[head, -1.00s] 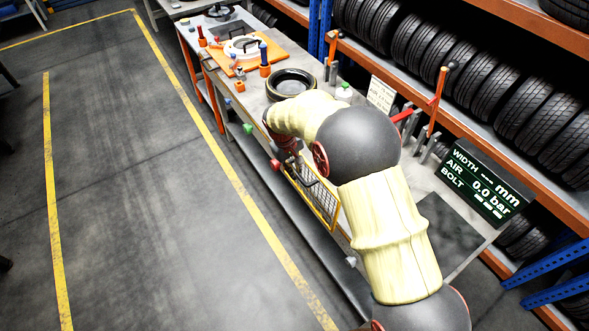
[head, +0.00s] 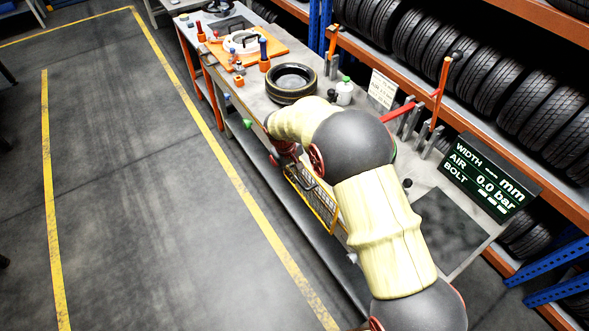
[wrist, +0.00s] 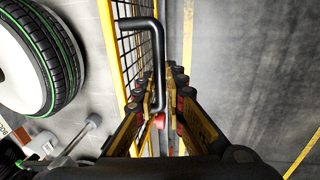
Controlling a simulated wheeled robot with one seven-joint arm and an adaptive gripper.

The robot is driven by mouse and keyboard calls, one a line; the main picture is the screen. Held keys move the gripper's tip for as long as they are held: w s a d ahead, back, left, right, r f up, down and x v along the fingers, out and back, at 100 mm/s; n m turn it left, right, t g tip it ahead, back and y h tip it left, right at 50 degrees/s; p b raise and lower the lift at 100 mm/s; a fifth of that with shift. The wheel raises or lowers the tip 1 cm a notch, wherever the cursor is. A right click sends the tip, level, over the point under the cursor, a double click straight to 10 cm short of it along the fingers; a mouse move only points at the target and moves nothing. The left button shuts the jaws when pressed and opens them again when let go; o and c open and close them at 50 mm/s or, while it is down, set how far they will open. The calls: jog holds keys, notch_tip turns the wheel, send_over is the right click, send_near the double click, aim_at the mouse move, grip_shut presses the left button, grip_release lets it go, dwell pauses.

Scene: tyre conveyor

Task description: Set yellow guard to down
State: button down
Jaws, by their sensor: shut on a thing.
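The yellow guard (head: 322,208), a yellow frame with dark mesh, hangs along the bench's front side in the head view, partly hidden by my arm. In the wrist view its yellow frame and mesh (wrist: 128,48) run up the middle, with a black bar handle (wrist: 157,50) standing out from it. My gripper (wrist: 160,92) has its fingers on either side of the handle's lower part and is shut on it. In the head view my gripper is mostly hidden behind my arm.
A tyre (head: 292,83) lies on the bench, and a tyre with a green line (wrist: 50,60) shows in the wrist view. A red arm on an orange post (head: 440,90) and a display (head: 488,178) stand at the right. The floor left of the bench is clear.

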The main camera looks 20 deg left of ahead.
notch_tip(320, 180, down, 15)
jog(key=b, duration=0.6)
jog(key=shift+f+b, duration=0.2)
jog(key=shift+b, duration=0.1)
jog(key=c, duration=1.9)
grip_release()
jog(key=shift+o, duration=0.3)
jog(key=shift+r, duration=0.1)
notch_tip(320, 180, up, 12)
jog(key=s+a, duration=0.1)
jog(key=shift+s+a+f, duration=0.2)
jog(key=shift+s+a, duration=0.1)
jog(key=shift+s, duration=0.05)
